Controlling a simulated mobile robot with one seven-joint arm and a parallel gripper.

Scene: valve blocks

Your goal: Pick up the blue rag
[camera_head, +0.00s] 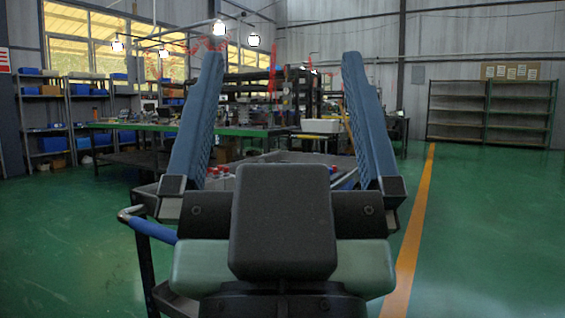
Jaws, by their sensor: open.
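My gripper (282,62) is in the middle of the head view, pointing up and away, with its two long blue ribbed fingers wide apart. It is open, and I see nothing held between the fingers. I cannot make out a blue rag anywhere in this view. My gripper body hides much of the area straight ahead. Between the fingers, part of a grey cart (318,158) shows behind the gripper, with small red and blue parts (217,172) on it, partly covered.
A blue-gripped handle (150,229) sticks out at the left, close by. A long green workbench (185,127) with equipment stands behind. Shelves with blue bins (53,144) line the left wall; nearly empty racks (490,112) stand at the back right. The green floor (480,220) is clear at right.

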